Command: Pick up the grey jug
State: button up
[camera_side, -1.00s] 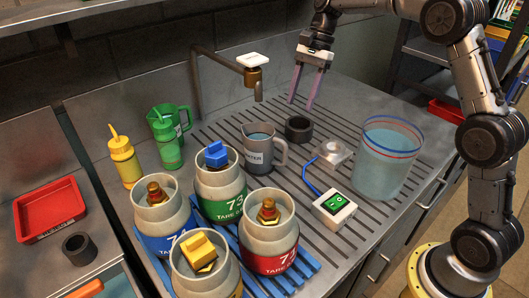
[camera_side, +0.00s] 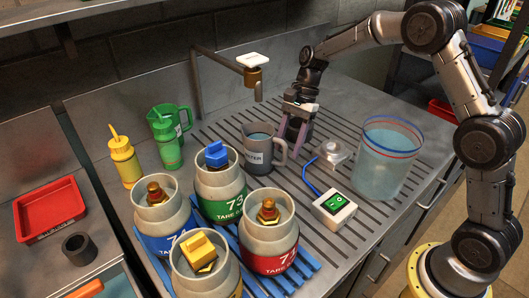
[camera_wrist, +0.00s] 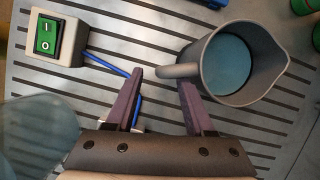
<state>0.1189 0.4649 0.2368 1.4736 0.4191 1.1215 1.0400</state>
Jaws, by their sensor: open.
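My gripper (camera_side: 293,150) is low beside the jug's handle side, fingers pointing down. In the wrist view my gripper (camera_wrist: 160,76) is open, and the handle's end lies just beyond and between the fingertips, nearer the right finger. I cannot tell whether a finger touches the jug.
A switch box (camera_side: 334,208) with a blue cable and a clear container (camera_side: 386,157) of liquid stand to the right. Several labelled canisters, such as the red one (camera_side: 268,240), stand in front. A green jug (camera_side: 182,118) and a tap (camera_side: 253,77) are behind.

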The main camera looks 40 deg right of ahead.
jog(key=shift+x, duration=0.95)
grip_shut()
jog(key=shift+w+r, duration=0.1)
dwell(0.6)
